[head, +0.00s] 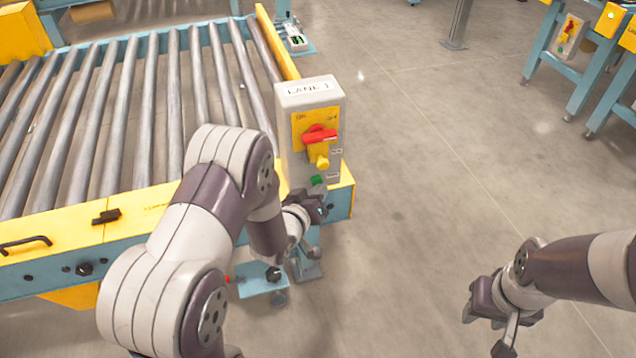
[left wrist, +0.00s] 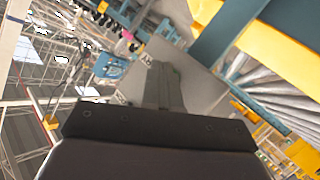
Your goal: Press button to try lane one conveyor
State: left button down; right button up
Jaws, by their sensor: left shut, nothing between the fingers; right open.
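The control box (head: 296,100) labelled LANE 1 stands at the right front corner of the roller conveyor (head: 130,100) in the head view. A red and yellow rotary switch (head: 320,140) sits on its yellow plate. A green button (head: 317,180) shows low on the box face. My left gripper (head: 318,207) is shut and empty, just below the green button; I cannot tell if it touches the box. In the left wrist view the shut fingers (left wrist: 163,90) point at the grey box face (left wrist: 200,85). My right gripper (head: 490,325) is open and empty over the floor at the lower right.
The conveyor's yellow and teal front frame (head: 60,245) runs beside my left arm. A teal foot bracket (head: 260,282) is below the box. Another station with a similar switch box (head: 570,35) stands at the far right. The floor between is clear.

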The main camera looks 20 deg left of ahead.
pick_arm(q)
jog(key=shift+w+a, duration=0.15)
dwell(0.6)
jog(key=shift+s+d, duration=0.55)
jog(key=shift+s, duration=0.2)
jog(key=s+d, duration=0.2)
jog(key=s+p, duration=0.1)
jog(key=s, duration=0.1)
jog(key=shift+s+d, duration=0.1)
jog(key=shift+d, duration=0.3)
dwell(0.4)
